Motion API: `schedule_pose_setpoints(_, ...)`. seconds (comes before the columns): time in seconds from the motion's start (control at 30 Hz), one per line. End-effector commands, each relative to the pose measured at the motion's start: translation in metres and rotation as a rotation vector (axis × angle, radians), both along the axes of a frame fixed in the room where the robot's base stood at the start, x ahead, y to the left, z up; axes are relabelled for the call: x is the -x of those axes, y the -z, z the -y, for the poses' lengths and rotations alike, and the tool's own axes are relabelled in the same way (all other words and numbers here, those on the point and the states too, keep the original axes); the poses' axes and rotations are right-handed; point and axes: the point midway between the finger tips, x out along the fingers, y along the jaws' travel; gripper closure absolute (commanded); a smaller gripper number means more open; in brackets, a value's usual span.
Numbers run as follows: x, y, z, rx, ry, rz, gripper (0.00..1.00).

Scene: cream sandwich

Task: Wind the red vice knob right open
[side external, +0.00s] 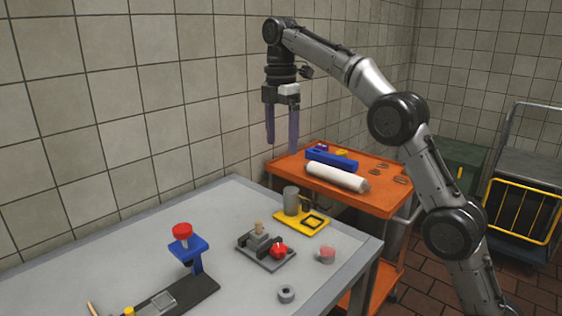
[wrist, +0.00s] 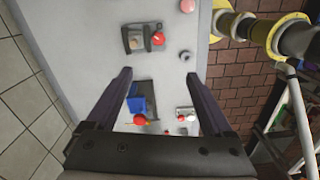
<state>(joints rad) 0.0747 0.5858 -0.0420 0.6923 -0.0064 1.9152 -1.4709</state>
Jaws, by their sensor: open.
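A small grey vice (side external: 262,247) stands on the grey table, with a tan wooden piece (side external: 259,227) upright between its jaws. Its red knob (side external: 278,249) is on the side facing the camera. In the wrist view the vice (wrist: 136,41) is near the top, with its red knob (wrist: 157,38) to the right. My gripper (side external: 281,146) is open and empty, high above the far side of the table and well clear of the knob. In the wrist view my fingers (wrist: 158,78) are spread wide with nothing between them. How far the vice is wound cannot be told.
A blue press (side external: 188,247) with a red top (side external: 182,230) stands left of the vice. A grey ring (side external: 287,294) and a reddish piece (side external: 327,255) lie nearby. A yellow tray (side external: 290,223) holds a metal cup (side external: 291,201). An orange cart (side external: 376,197) stands behind.

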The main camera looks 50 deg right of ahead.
Motion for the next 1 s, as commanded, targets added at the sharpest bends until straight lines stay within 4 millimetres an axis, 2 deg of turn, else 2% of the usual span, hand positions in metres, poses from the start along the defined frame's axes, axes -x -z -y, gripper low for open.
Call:
schedule_pose_setpoints(0.17, -0.002, 0.0, 0.0, 0.002, 0.079, 0.01, 0.14)
schedule_pose_setpoints(0.27, -0.01, 0.003, 0.001, 0.0, 0.235, 0.04, 0.14)
schedule_pose_setpoints(0.37, -0.02, 0.016, 0.001, -0.004, 0.456, 0.06, 0.14)
schedule_pose_setpoints(0.7, -0.035, 0.081, 0.0, -0.035, 1.259, 0.078, 0.14)
schedule_pose_setpoints(0.9, -0.026, 0.126, -0.004, -0.037, 1.668, 0.057, 0.14)
schedule_pose_setpoints(1.0, -0.016, 0.146, -0.006, -0.024, 1.796, 0.039, 0.14)
